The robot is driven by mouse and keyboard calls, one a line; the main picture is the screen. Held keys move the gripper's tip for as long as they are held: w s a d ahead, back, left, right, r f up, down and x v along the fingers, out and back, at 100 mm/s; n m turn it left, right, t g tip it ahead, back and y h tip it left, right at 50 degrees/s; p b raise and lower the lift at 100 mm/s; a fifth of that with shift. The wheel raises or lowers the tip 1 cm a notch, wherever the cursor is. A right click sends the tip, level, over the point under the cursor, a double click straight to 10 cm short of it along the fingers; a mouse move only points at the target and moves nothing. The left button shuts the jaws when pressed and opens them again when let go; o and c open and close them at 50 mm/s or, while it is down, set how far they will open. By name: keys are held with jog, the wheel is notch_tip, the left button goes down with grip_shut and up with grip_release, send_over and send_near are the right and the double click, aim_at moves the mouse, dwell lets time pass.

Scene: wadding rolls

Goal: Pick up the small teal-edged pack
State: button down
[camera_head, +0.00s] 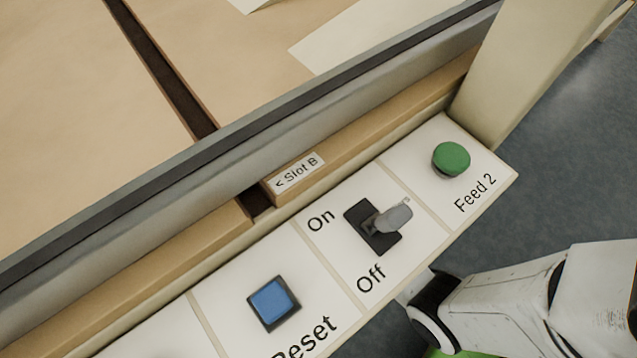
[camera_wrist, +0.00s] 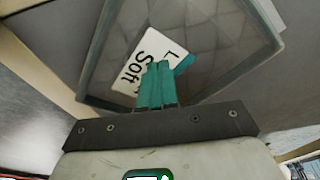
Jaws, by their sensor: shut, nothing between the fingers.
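A small teal piece shows just right of the fingertips. The head view shows neither the pack nor my gripper.
The head view shows a control panel with a blue Reset button (camera_head: 272,302), an On/Off lever (camera_head: 392,218) and a green Feed 2 button (camera_head: 451,159). A "Slot B" label (camera_head: 297,173) sits behind it.

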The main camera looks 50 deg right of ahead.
jog(key=s+p, duration=0.1)
jog(key=s, duration=0.1)
jog(key=s+a+p, duration=0.1)
jog(key=s+p, duration=0.1)
jog(key=s, duration=0.1)
jog(key=s+p, duration=0.1)
jog(key=s, duration=0.1)
jog(key=shift+s+a+f+p, duration=0.2)
jog(key=shift+s+f+p, duration=0.1)
jog(key=shift+s+p, duration=0.1)
jog(key=shift+s+a+f, duration=0.1)
jog(key=shift+s+f, duration=0.1)
jog(key=shift+s, duration=0.25)
jog(key=shift+r+p, duration=0.8)
jog(key=shift+p, duration=0.25)
jog(key=shift+w+r, duration=0.15)
